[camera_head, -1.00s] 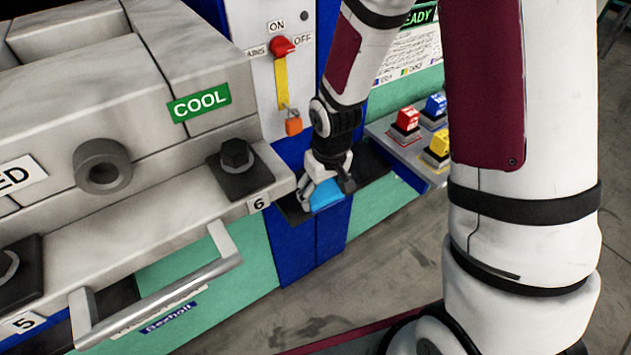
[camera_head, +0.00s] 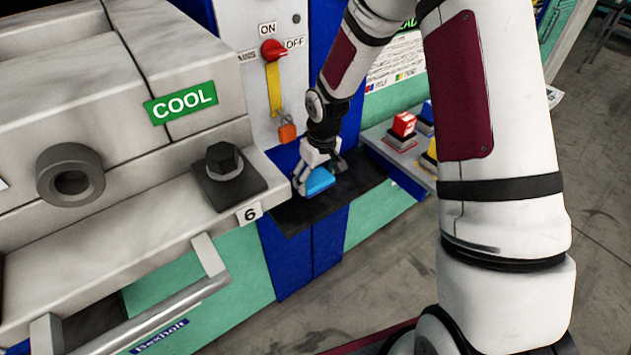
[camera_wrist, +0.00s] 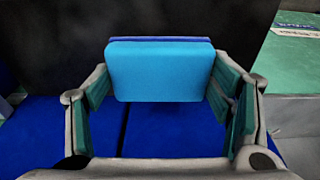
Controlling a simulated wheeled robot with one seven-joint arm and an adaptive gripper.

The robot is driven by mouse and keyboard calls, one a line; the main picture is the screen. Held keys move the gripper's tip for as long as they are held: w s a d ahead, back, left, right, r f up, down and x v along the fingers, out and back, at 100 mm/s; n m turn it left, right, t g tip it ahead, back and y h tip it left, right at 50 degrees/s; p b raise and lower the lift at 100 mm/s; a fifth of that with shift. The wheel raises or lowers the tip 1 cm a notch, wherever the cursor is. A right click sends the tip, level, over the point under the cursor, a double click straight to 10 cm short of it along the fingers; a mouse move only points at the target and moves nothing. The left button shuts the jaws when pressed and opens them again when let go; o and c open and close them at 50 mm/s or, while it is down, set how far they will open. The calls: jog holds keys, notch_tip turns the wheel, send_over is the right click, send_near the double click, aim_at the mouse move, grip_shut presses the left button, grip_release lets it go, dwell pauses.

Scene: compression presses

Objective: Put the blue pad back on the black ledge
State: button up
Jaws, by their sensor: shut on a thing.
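The blue pad (camera_head: 319,181) is held between the fingers of my gripper (camera_head: 317,178), over the black ledge (camera_head: 355,190). In the wrist view the pad (camera_wrist: 160,74) sits between the two finger pads, its broad light-blue face toward the camera and a darker blue strip along its top edge. The ledge (camera_wrist: 250,25) fills the dark upper part of that view. In the head view the pad lies within the ledge's outline. I cannot tell whether its underside touches the ledge or is slightly above it.
The grey press (camera_head: 110,230) with its COOL sign and front handle stands close on the left. A red switch (camera_head: 273,50) and orange padlock (camera_head: 287,132) hang behind my gripper. A button panel (camera_head: 400,150) is on the right. The ledge's right part is bare.

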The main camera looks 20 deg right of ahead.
aim_at(315, 182)
jog(key=shift+w+d+f, duration=0.1)
jog(key=shift+w+d, duration=0.1)
jog(key=shift+w, duration=0.55)
jog(key=shift+f, duration=1.75)
jog(key=shift+f, duration=0.1)
jog(key=o, duration=1.3)
